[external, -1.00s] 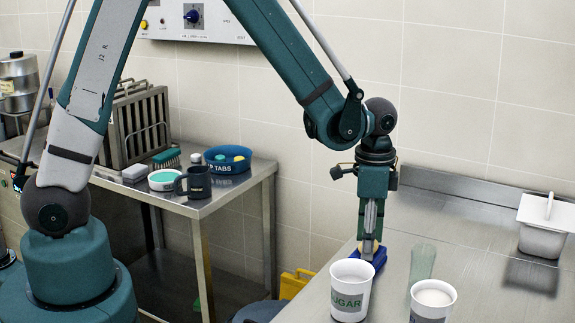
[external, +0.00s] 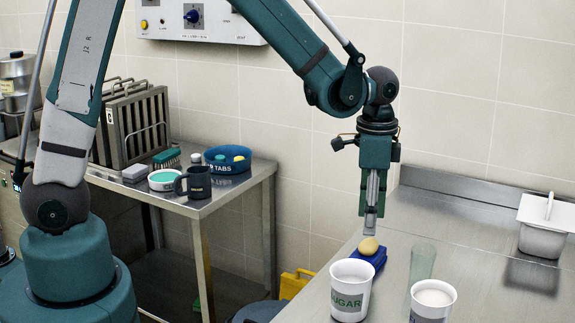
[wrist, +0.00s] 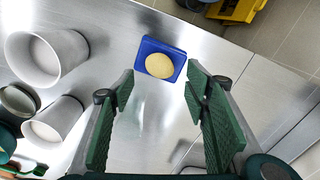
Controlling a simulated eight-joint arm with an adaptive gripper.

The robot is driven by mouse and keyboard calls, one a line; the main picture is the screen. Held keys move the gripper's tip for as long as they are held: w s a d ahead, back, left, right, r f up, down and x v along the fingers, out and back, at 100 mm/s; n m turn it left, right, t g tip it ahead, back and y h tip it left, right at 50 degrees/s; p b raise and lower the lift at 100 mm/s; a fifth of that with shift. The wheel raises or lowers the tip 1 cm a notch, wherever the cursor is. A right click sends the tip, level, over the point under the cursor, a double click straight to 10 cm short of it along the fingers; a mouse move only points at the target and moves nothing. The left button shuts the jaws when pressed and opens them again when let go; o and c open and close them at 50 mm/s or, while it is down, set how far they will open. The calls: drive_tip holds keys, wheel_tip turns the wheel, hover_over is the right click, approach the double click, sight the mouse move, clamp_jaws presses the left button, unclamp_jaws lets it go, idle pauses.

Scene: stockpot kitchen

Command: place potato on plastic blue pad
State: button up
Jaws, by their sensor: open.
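The potato (external: 368,246) is a small yellow-tan oval resting on top of the blue plastic pad (external: 379,262) on the steel counter. In the wrist view the potato (wrist: 159,65) lies within the edges of the blue pad (wrist: 150,45), nearer its lower right. My gripper (external: 371,222) is above the potato and apart from it. In the wrist view my gripper (wrist: 158,85) has its two green fingers spread wide with nothing between them.
A white SUGAR cup (external: 350,290) stands just in front of the pad. A greenish glass (external: 421,262) and another white cup (external: 432,299) stand to its right. A lidded steel container (external: 543,228) is at the back right. The counter's left edge is close to the pad.

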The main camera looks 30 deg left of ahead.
sight(368, 241)
drive_tip(key=shift+r, duration=2.8)
drive_tip(key=a+r+n+t, duration=0.15)
drive_tip(key=a+r, duration=0.25)
drive_tip(key=a, duration=0.4)
drive_tip(key=a+r+n+t+h, duration=0.1)
drive_tip(key=a+r+n, duration=0.25)
drive_tip(key=a, duration=0.35)
drive_tip(key=a+r+n+t, duration=0.15)
drive_tip(key=a+r, duration=0.25)
drive_tip(key=a, duration=0.4)
drive_tip(key=s+a+r+n+t, duration=0.1)
drive_tip(key=s+a+n, duration=0.1)
drive_tip(key=a, duration=0.4)
drive_tip(key=s+a+r+n+t, duration=0.1)
drive_tip(key=s+a+n, duration=0.2)
drive_tip(key=a, duration=0.4)
drive_tip(key=s+a+n+t+y, duration=0.1)
drive_tip(key=s+a+n, duration=0.1)
drive_tip(key=s+a, duration=0.3)
drive_tip(key=shift+a+r+n, duration=0.35)
drive_tip(key=shift+a+r, duration=0.05)
drive_tip(key=shift+a, duration=0.3)
